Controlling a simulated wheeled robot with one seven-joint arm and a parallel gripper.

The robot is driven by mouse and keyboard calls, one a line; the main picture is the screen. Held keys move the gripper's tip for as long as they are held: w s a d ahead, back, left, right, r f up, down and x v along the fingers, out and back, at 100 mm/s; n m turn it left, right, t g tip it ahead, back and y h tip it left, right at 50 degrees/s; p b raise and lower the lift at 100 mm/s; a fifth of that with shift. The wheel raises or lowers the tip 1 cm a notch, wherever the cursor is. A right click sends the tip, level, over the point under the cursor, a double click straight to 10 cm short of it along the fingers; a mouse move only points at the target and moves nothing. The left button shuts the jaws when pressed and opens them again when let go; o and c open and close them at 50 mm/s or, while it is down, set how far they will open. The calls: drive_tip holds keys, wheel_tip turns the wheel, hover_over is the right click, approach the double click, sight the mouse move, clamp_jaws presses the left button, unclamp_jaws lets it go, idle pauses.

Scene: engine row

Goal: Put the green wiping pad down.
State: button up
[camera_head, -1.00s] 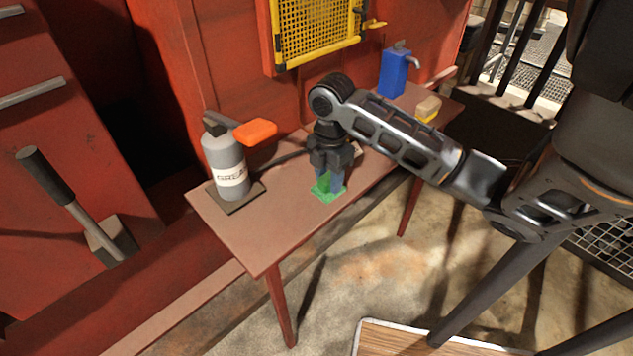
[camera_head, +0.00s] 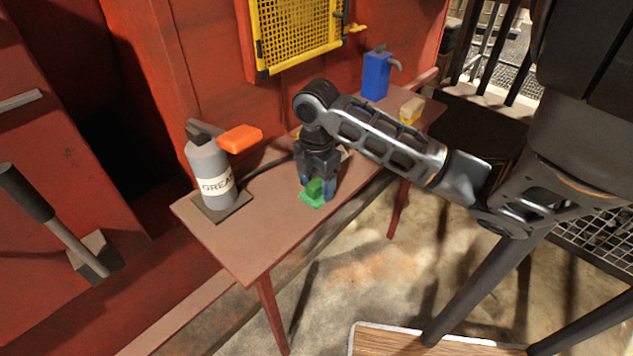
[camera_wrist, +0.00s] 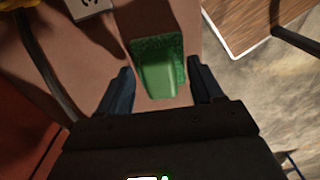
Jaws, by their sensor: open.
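The green wiping pad (camera_head: 312,195) lies on the narrow brown table (camera_head: 240,240), near its front edge. It has a flat textured base and a raised lighter green grip. My gripper (camera_head: 318,190) is right above it, pointing down, with a finger on each side of the pad's grip. In the wrist view the pad (camera_wrist: 160,65) shows between the two spread fingers of my gripper (camera_wrist: 158,82), with gaps on both sides. The gripper is open.
A grey grease bottle (camera_head: 211,175) with an orange handle stands on a dark square left of the pad. A blue can (camera_head: 376,77) and a tan-and-yellow block (camera_head: 411,109) stand at the far right end. Bare tabletop lies front left of the pad.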

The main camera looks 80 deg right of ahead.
sight(316, 182)
drive_tip(key=shift+f, duration=0.1)
wheel_tip(316, 182, up, 8)
drive_tip(key=shift+f+b, duration=0.1)
drive_tip(key=shift+b, duration=0.3)
idle(0.4)
